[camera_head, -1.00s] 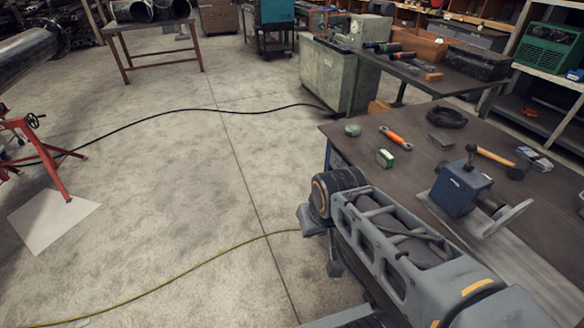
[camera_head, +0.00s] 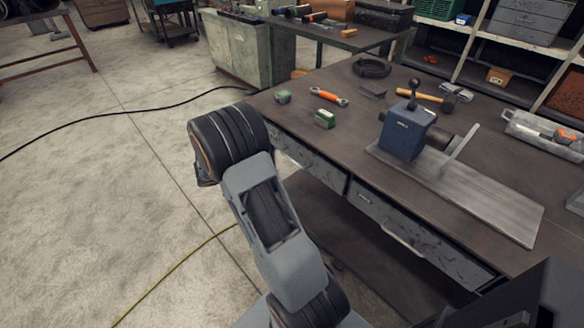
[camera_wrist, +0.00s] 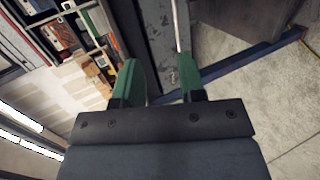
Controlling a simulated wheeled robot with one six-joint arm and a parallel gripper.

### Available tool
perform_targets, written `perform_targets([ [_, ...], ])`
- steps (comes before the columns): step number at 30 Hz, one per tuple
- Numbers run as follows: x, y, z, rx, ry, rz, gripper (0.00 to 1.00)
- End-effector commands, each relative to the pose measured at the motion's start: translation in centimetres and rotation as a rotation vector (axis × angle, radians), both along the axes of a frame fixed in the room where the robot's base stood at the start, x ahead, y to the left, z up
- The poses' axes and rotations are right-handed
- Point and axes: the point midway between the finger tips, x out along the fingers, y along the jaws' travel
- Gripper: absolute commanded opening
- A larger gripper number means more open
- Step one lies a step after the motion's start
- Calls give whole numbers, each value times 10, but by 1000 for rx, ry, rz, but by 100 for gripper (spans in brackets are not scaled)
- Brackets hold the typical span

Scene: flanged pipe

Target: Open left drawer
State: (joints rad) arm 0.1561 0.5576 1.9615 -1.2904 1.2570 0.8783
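The left drawer (camera_head: 312,160) is a scuffed grey front under the workbench top (camera_head: 330,130). It looks shut, and my arm hides its left end. The right drawer (camera_head: 410,228), with a pale bar handle (camera_head: 404,241), also looks shut. In the head view my arm stands in front of the left drawer's left end, and my fingertips are hidden. In the wrist view my gripper (camera_wrist: 161,82) has two green fingers spread apart. A grey panel (camera_wrist: 153,35) and a thin pale bar (camera_wrist: 178,28) lie beyond them; I cannot tell whether these belong to the left drawer.
A black cable (camera_head: 110,118) and a yellow cable (camera_head: 170,270) cross the floor. The floor at left is largely open.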

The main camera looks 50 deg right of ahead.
Motion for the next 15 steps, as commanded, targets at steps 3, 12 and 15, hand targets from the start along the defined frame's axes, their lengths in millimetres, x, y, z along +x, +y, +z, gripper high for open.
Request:
perform_targets([
  [3, 16, -18, -40, -105, 11, 40, 37],
  [12, 33, -41, -76, -219, -1, 106, 37],
  [15, 33, -54, -79, -224, -3, 108, 37],
])
